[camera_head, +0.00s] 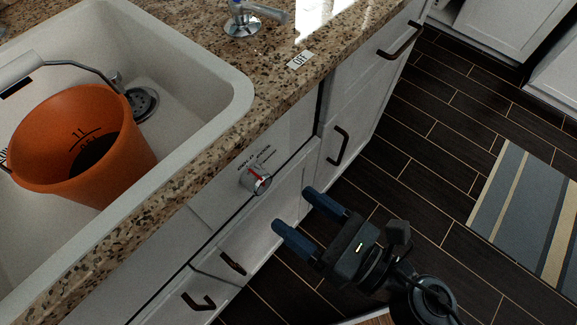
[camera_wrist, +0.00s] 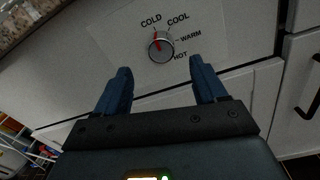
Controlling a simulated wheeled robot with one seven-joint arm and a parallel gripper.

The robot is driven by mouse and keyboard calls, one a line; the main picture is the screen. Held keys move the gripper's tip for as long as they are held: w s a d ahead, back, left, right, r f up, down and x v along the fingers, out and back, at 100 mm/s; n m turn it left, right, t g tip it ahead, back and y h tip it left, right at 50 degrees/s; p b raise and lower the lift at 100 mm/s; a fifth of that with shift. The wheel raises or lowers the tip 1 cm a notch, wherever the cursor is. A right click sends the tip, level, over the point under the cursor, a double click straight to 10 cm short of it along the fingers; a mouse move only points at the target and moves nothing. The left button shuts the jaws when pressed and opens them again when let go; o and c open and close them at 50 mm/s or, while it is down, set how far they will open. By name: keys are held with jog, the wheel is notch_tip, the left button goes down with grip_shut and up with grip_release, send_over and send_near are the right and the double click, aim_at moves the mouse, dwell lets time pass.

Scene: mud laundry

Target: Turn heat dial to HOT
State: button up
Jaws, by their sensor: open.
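The heat dial (camera_head: 256,179) is a round silver knob with a red pointer on the white cabinet front below the counter. In the wrist view the dial (camera_wrist: 161,47) has the labels COLD, COOL, WARM and HOT (camera_wrist: 181,56) around its upper and right side. Its red pointer is up and slightly left, toward COLD. My gripper (camera_head: 292,208) has blue fingers and is open and empty. It points at the cabinet front, a little right of and below the dial in the head view. In the wrist view the fingertips (camera_wrist: 160,66) lie on either side below the dial, not touching it.
An orange bucket (camera_head: 80,139) stands in the white sink (camera_head: 217,72) at left. Black cabinet handles (camera_head: 339,146) stick out nearby. The dark floor at right is open, with a striped rug (camera_head: 529,215).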

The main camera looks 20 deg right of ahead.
aim_at(265, 185)
jog(key=p+x, duration=0.1)
jog(key=x, duration=0.5)
jog(key=shift+w+p, duration=0.2)
jog(key=shift+p, duration=0.1)
jog(key=shift+x, duration=0.8)
jog(key=shift+f, duration=0.1)
jog(key=c, duration=1.1)
